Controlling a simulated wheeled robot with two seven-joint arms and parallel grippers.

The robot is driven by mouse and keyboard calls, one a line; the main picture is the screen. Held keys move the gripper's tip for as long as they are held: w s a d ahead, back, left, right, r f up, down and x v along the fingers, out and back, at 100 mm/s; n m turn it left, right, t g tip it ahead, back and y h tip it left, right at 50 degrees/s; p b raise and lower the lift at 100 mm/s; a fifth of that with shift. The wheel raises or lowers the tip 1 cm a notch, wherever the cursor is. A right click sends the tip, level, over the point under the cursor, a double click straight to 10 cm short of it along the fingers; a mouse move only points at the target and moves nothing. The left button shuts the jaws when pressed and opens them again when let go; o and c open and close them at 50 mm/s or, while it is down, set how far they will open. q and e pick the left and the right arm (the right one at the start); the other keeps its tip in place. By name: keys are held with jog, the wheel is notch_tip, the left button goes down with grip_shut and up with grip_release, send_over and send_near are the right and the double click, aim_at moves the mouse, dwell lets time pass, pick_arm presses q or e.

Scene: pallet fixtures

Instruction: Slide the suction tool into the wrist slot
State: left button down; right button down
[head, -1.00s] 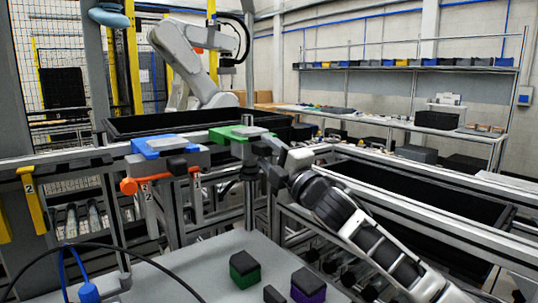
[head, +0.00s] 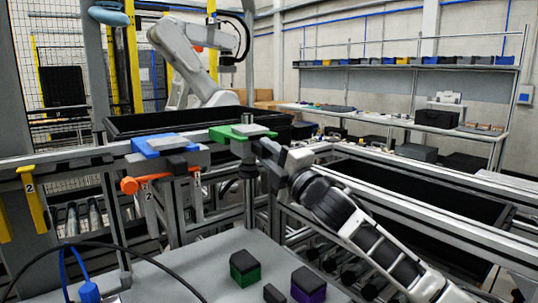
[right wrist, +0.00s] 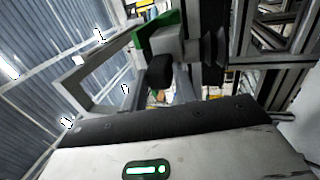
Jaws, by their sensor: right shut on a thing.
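The suction tool (head: 243,149) has a grey body with a dark ribbed cup below it. It sits at the green slotted holder (head: 220,134) on the front rail. I cannot tell how deep it is in the slot. My right gripper (head: 268,160) comes in from the right and is shut on the tool's near side. In the right wrist view the tool's grey body (right wrist: 170,45) is beside the green holder (right wrist: 164,20), with the ribbed cup pointing right. The finger contact is partly hidden. My left gripper is out of view.
A blue holder (head: 152,143) with another grey tool stands left of the green one, and an orange-handled part (head: 130,185) hangs below it. A black tray (head: 150,125) lies behind the rail. Green (head: 244,270) and purple (head: 308,287) blocks stand on the grey table in front.

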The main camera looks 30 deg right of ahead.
jog(key=shift+s+r, duration=0.1)
jog(key=shift+r, duration=0.4)
jog(key=s+a+b, duration=0.1)
jog(key=s+b, duration=0.2)
jog(key=s, duration=0.4)
jog(key=shift+s+a+f, duration=0.15)
jog(key=shift+s+f, duration=0.05)
jog(key=shift+f, duration=0.2)
dwell(0.6)
jog(key=shift+s, duration=0.1)
jog(key=shift+r, duration=0.1)
